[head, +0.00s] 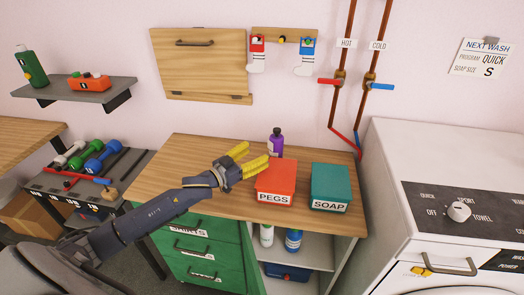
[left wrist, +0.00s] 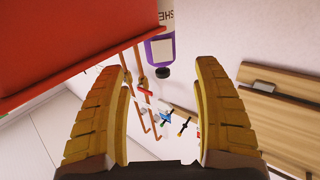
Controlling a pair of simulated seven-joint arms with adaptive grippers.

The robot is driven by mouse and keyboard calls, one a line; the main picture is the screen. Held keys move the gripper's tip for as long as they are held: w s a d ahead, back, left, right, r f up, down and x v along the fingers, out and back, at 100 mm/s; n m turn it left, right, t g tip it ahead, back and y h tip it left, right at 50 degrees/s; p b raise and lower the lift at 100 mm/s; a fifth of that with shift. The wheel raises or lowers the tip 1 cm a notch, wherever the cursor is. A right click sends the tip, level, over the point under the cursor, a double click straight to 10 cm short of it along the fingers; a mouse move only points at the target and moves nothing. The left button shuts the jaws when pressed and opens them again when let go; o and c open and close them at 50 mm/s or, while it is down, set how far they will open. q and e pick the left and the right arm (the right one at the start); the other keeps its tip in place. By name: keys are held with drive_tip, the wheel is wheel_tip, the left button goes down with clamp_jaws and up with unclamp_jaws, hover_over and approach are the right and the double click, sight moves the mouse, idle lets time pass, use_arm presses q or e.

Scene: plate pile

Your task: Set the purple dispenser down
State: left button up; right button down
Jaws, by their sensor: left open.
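The purple dispenser (head: 276,145), a small bottle with a dark cap, stands upright on the wooden counter (head: 200,160), behind the red PEGS box, which hides its lower part. My left gripper (head: 257,151) is open, its yellow fingers apart and empty, just left of the dispenser and by the PEGS box's back left corner. In the left wrist view the dispenser (left wrist: 160,50) shows cap-down in the picture, beyond the open fingers, partly hidden by the red box. No finger visibly grips it. My right gripper is not in view.
The red PEGS box (head: 275,178) and teal SOAP box (head: 331,182) stand on the counter's right part. A white washer (head: 430,150) stands at the right. Pipes (head: 340,75) run down the wall behind. The counter's left part is clear.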

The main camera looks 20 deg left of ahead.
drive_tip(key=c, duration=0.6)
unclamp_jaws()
